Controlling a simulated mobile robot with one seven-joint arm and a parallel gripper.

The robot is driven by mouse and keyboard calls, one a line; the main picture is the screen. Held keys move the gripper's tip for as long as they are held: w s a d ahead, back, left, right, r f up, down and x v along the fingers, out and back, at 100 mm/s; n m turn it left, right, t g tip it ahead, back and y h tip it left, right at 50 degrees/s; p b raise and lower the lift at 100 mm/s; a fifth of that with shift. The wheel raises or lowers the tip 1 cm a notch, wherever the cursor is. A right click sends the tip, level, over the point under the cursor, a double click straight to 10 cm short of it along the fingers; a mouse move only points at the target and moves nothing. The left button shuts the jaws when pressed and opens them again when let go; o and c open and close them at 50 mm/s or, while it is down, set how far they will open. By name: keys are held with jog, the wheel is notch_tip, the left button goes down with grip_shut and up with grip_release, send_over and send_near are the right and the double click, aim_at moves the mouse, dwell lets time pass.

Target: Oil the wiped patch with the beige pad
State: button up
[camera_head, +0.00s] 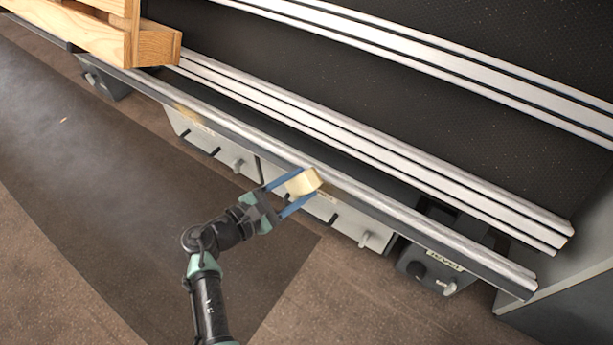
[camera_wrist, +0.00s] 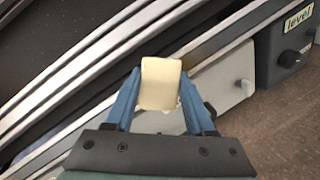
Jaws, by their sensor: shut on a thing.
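The beige pad (camera_head: 303,183) is held between the two blue fingers of my gripper (camera_head: 297,190). The pad also shows in the wrist view (camera_wrist: 160,83), upright between the fingers of my gripper (camera_wrist: 160,90). In the head view the pad is at the front metal rail (camera_head: 385,205); I cannot tell whether it touches it. A yellowish-brown patch (camera_head: 187,112) shows on the same rail to the upper left, apart from the gripper. I cannot tell which part of the rail is the wiped patch.
A wooden pallet (camera_head: 90,35) stands at the upper left on the rails. Grey boxes with knobs hang below the front rail, one labelled "level" (camera_wrist: 298,18). A grey cabinet (camera_head: 565,265) stands at the right. A dark mat (camera_head: 120,190) covers the floor in front.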

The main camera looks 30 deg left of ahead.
jog(key=shift+a+b, duration=1.25)
jog(key=shift+a, duration=2.15)
jog(key=shift+w+d+r+p, duration=0.1)
jog(key=shift+d+r+p, duration=0.05)
jog(key=shift+d+p, duration=1.45)
jog(key=shift+d, duration=0.15)
jog(key=shift+d+p, duration=2.35)
jog(key=shift+d, duration=0.85)
jog(key=shift+s+d+p, duration=0.15)
jog(key=shift+d+p, duration=0.65)
jog(key=shift+d, duration=0.8)
jog(key=shift+s+d+p, duration=0.15)
jog(key=shift+d+p, duration=0.6)
jog(key=shift+d, duration=0.8)
